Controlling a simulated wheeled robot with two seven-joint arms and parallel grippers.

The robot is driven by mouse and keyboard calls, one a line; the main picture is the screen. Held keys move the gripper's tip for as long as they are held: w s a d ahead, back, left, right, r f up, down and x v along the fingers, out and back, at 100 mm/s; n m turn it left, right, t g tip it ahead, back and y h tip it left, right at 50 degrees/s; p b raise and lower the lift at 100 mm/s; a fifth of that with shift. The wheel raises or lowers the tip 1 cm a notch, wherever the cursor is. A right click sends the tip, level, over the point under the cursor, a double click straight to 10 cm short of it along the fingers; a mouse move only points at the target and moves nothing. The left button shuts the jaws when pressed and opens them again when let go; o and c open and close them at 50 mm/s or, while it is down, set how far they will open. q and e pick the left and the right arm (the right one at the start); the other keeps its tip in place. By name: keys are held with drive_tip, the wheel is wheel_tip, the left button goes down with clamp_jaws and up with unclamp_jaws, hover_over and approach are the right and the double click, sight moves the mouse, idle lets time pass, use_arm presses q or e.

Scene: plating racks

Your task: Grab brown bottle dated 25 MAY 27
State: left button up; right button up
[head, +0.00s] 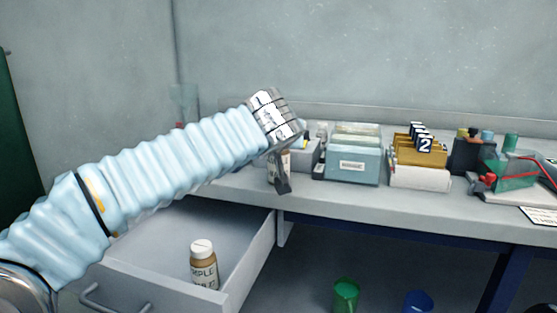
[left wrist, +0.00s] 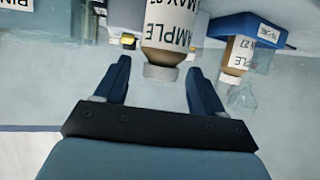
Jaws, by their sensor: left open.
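My left gripper (head: 283,187) is at the front edge of the bench and is open. In the left wrist view its two fingers (left wrist: 118,82) stand apart. A brown bottle with a white cap (left wrist: 168,38) shows just beyond and between the fingertips; whether they touch it I cannot tell. Its label shows "AMPLE" and part of a date with "MAY", the day cut off. In the head view this bottle is mostly hidden behind the gripper. A second brown bottle (left wrist: 236,56) is to its right, its label ending in 27. A brown bottle (head: 203,266) stands in the open drawer.
The open drawer (head: 247,268) is below the bench (head: 400,203). Green (head: 346,294) and blue (head: 417,301) cups are below.

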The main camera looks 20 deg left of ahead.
use_arm(q)
drive_tip(key=shift+x, duration=1.45)
drive_tip(key=c, duration=1.1)
drive_tip(key=shift+r, duration=0.1)
